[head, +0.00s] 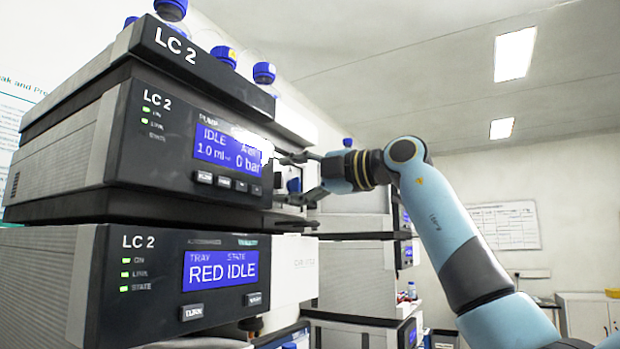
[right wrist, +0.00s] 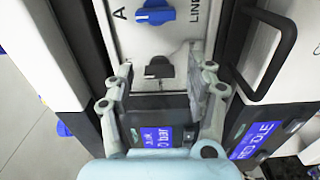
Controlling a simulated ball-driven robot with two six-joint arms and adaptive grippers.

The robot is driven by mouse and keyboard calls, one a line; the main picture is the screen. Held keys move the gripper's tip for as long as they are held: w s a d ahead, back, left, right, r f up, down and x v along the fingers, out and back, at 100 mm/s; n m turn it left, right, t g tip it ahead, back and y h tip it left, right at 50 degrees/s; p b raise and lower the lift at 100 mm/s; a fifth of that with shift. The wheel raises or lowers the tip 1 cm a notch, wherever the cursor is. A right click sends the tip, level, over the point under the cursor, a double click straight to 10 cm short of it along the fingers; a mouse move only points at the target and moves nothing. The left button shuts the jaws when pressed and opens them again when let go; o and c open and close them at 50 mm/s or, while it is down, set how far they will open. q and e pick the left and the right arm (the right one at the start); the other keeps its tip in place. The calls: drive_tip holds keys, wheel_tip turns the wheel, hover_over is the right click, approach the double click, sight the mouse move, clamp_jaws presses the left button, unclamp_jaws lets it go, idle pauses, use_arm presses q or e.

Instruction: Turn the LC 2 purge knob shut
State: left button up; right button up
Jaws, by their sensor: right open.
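The LC 2 pump unit (head: 150,140) has a lit screen reading IDLE and 0 bar. My right gripper (head: 283,179) is at the right end of its front, fingers spread one above the other. A blue knob (head: 293,184) shows between the fingers. In the right wrist view, the white panel carries a blue knob (right wrist: 154,14) beside the letters A and LINE, and a dark knob (right wrist: 158,68). The dark knob lies between the open fingertips (right wrist: 159,66); contact cannot be told. No purge label is readable. My left gripper is out of view.
An LC 2 unit with a RED IDLE screen (head: 220,270) stands below the pump. Blue-capped bottles (head: 264,73) stand on top. A black handle (right wrist: 268,60) juts out beside the panel in the wrist view. More instrument stacks (head: 360,265) stand behind my right arm.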

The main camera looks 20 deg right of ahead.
drive_tip(key=v, duration=1.1)
drive_tip(key=shift+s, duration=0.15)
drive_tip(key=shift+d+f, duration=0.1)
drive_tip(key=shift+d, duration=0.05)
